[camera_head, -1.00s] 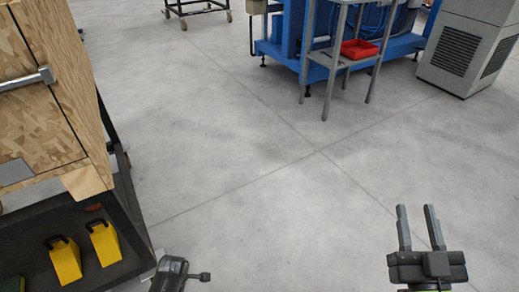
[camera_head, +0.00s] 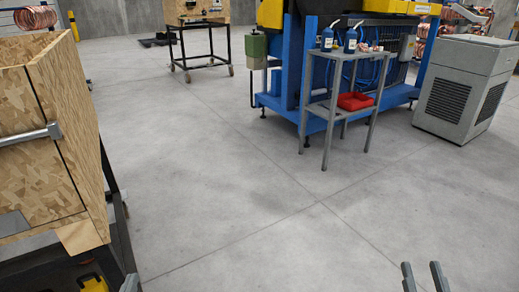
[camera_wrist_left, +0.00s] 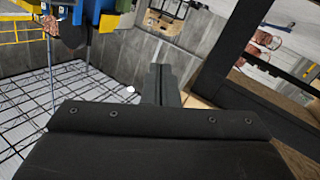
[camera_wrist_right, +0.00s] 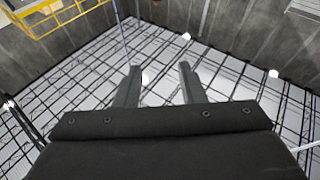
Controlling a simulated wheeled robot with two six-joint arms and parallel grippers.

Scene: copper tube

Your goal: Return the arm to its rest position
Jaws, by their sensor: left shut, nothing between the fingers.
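My right gripper (camera_head: 422,268) shows only its two grey fingers at the bottom right edge of the head view. They are apart with nothing between them. The right wrist view also shows this gripper (camera_wrist_right: 160,70) open and empty. My left gripper (camera_wrist_left: 162,85) has its fingers together in the left wrist view, with nothing held. In the head view only a small grey bit of the left gripper (camera_head: 131,283) shows at the bottom edge, beside the dark cart frame.
A wooden crate (camera_head: 40,160) on a dark cart stands close on the left. A grey side table (camera_head: 338,112) with a red tray (camera_head: 356,101) and blue bottles stands before a blue machine. A grey cabinet (camera_head: 462,90) is at right. The middle floor is clear.

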